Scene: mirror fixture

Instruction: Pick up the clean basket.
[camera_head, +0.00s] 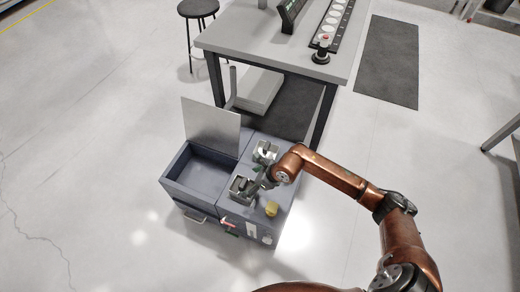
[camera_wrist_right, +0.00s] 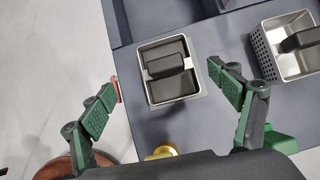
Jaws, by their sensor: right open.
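Two small metal baskets with dark handles sit on top of a blue-grey machine (camera_head: 235,208): a far basket (camera_head: 265,151) and a near basket (camera_head: 240,188). I cannot tell which one is the clean one. My right gripper (camera_head: 262,182) is above the machine top, close to the near basket. In the right wrist view my open right gripper (camera_wrist_right: 166,77) has its fingers on either side of one basket (camera_wrist_right: 170,70), with nothing held. A second basket with perforated walls (camera_wrist_right: 266,58) is at the right there. My left gripper is not in view.
An open tank (camera_head: 205,168) with a raised lid (camera_head: 212,125) is at the machine's left. A yellow knob (camera_head: 272,209) stands near the baskets. Behind is a grey table (camera_head: 265,38) with a stool (camera_head: 198,8) beside it. Floor is clear to the left.

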